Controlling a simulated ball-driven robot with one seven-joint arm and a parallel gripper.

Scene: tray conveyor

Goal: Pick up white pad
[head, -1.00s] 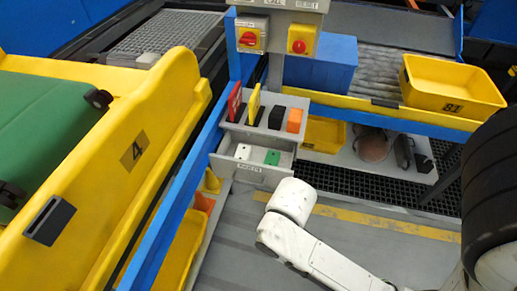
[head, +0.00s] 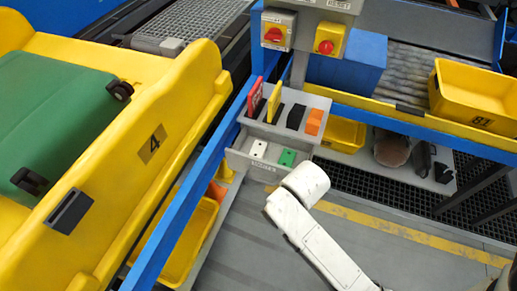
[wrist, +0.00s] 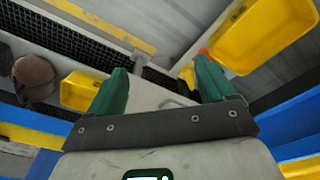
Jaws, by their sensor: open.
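The white pad (head: 258,149) lies in the left part of an open grey drawer (head: 240,161) in the head view. A green pad (head: 287,157) lies to its right in the same drawer. My gripper shows in the wrist view (wrist: 160,85), with two green fingers spread wide and nothing between them. In the head view my white arm ends near the drawer's right front, and the fingers are hidden there. The white pad cannot be made out in the wrist view.
Above the drawer, a grey holder (head: 262,127) carries a red card, a yellow card, black blocks and an orange block (head: 314,122). A blue rail (head: 190,205) and yellow tray (head: 152,150) stand left. A yellow bin (head: 480,100) is at right. Floor lies open in front.

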